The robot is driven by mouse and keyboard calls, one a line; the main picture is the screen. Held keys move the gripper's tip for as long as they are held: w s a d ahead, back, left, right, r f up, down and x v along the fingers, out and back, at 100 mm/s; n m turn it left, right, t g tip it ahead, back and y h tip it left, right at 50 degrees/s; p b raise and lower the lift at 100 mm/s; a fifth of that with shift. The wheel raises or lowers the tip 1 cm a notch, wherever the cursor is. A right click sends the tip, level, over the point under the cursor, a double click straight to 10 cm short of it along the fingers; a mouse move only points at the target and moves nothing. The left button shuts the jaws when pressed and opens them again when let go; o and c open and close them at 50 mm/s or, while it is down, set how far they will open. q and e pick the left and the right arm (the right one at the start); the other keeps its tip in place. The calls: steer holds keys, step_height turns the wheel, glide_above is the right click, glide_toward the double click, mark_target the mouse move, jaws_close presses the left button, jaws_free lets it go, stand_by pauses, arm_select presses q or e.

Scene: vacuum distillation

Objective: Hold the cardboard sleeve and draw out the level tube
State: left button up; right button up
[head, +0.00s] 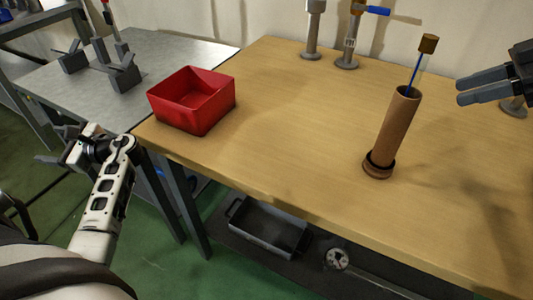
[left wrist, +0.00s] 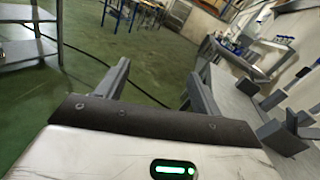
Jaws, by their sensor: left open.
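The cardboard sleeve (head: 393,132) is a brown tube standing, slightly tilted in the picture, in a dark round base (head: 378,167) on the wooden table. The level tube shows as a thin blue rod (head: 414,76) with a brown cap (head: 428,44), sticking out of the sleeve's top; its lower part is hidden inside. My right gripper (head: 459,91) is to the right of the sleeve's top, apart from it, with nothing seen between its fingers. My left gripper (head: 68,150) is far left, off the table's edge; the left wrist view shows it open and empty (left wrist: 158,74).
A red open box (head: 190,120) stands at the wooden table's left end. Metal stands (head: 312,35) are at the back by the wall. A grey table (head: 160,62) with dark blocks is on the left. The table's middle is clear. A grey tray (head: 262,237) sits on the shelf below.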

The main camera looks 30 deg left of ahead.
arm_select(q)
step_height(320, 180, up, 5)
steer(key=w+a+n+g+h, duration=0.1)
steer(key=w+n+g+h, duration=0.15)
steer(key=n, duration=0.35)
steer(key=w+d+r+m+t+y, duration=0.25)
steer(key=w+d+m+t, duration=0.3)
steer(key=w+d, duration=0.3)
steer(key=w+d+r+m+t+y, duration=0.1)
steer(key=w+d+r+m+t, duration=0.25)
steer(key=w+d+t, duration=0.5)
steer(key=w+d+m+t, duration=0.2)
steer(key=w+d+m, duration=0.2)
steer(key=w+d, duration=0.3)
steer(key=m+t+h, duration=1.2)
steer(key=m, duration=0.1)
glide_toward(396, 122)
steer(key=w+a+r, duration=0.1)
steer(key=w+a, duration=0.1)
steer(key=a, duration=0.4)
steer(key=w+a+r, duration=0.1)
steer(key=w+a, duration=0.1)
steer(key=a, duration=0.4)
steer(key=s+d+f+m+h, duration=0.3)
steer(key=s+d+m+h, duration=0.25)
steer(key=d, duration=0.35)
steer(key=shift+n+g, duration=0.35)
steer(key=w, duration=1.5)
steer(key=shift+d+f, duration=0.15)
steer(key=shift+d, duration=0.05)
